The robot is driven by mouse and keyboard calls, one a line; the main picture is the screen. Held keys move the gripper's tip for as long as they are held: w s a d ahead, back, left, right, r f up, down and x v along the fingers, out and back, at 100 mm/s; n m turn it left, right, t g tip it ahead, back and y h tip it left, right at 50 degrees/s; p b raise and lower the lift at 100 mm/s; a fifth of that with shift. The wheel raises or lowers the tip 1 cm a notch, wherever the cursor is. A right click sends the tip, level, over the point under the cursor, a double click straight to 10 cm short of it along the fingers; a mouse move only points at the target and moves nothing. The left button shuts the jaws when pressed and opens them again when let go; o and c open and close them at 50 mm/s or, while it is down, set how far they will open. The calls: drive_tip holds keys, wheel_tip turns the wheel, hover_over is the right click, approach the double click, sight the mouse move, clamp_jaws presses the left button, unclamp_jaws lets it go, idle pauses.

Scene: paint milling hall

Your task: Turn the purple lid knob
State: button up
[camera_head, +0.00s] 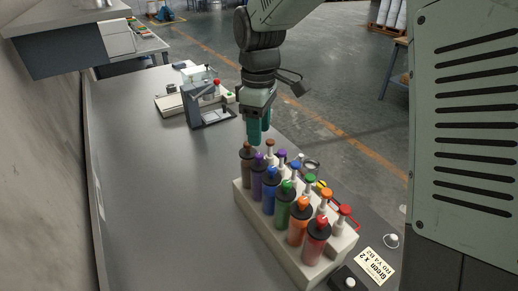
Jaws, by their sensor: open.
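A rack (270,244) holds a row of coloured bottles, with a row of white stems with coloured knobs behind it. A purple bottle (257,184) with a purple top (259,156) stands second from the far end. A purple knob (282,154) sits on a stem behind it. I cannot tell from this view which purple top is the lid knob. My gripper (259,137) points down with teal fingers, open and empty, just above and beyond the rack's far end, near the brown bottle (247,168). It appears apart from the purple tops.
Blue, green, orange and red tops crowd the rack towards me. A card reading "Green x 2" (375,266) lies at the right, near a white knob (391,240). A grey device (198,104) stands farther back. The bench left of the rack (160,200) is clear.

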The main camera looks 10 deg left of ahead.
sight(259, 155)
wheel_tip(259, 155, down, 7)
drive_tip(key=shift+r, duration=0.1)
idle(0.3)
clamp_jaws()
